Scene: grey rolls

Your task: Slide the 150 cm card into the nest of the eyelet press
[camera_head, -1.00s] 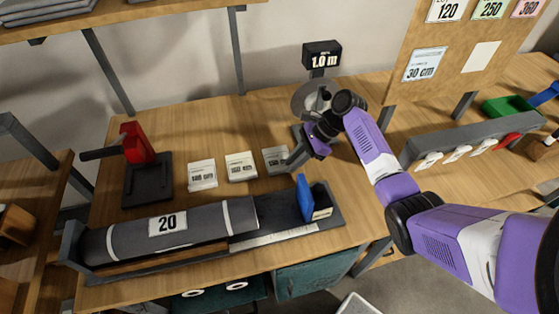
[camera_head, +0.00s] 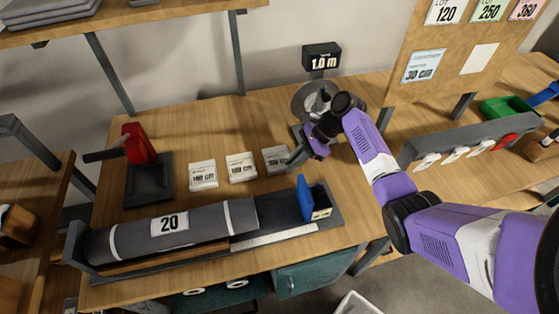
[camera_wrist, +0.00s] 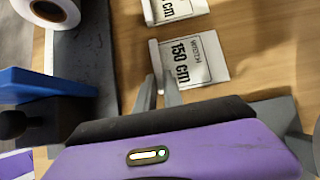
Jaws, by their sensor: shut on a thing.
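The 150 cm card (camera_head: 276,162) lies flat on the bench at the right end of a row of cards. In the wrist view it (camera_wrist: 192,60) shows its black print, with a pale raised edge along its left side. My gripper (camera_head: 291,161) is at the right side of this card in the head view. In the wrist view its fingers (camera_wrist: 158,88) are shut on the card's raised edge. The eyelet press (camera_head: 138,145), red with a dark lever, stands at the bench's left. Its dark base (camera_head: 150,186) is clear; the nest's details are too small to make out.
Two other cards (camera_head: 203,175) (camera_head: 240,167) lie between the press and the 150 cm card. A grey roll (camera_head: 130,240) marked 20 lies in a cradle in front, with a blue upright piece (camera_head: 304,198) at its right. A 1.0 m display (camera_head: 322,62) stands behind.

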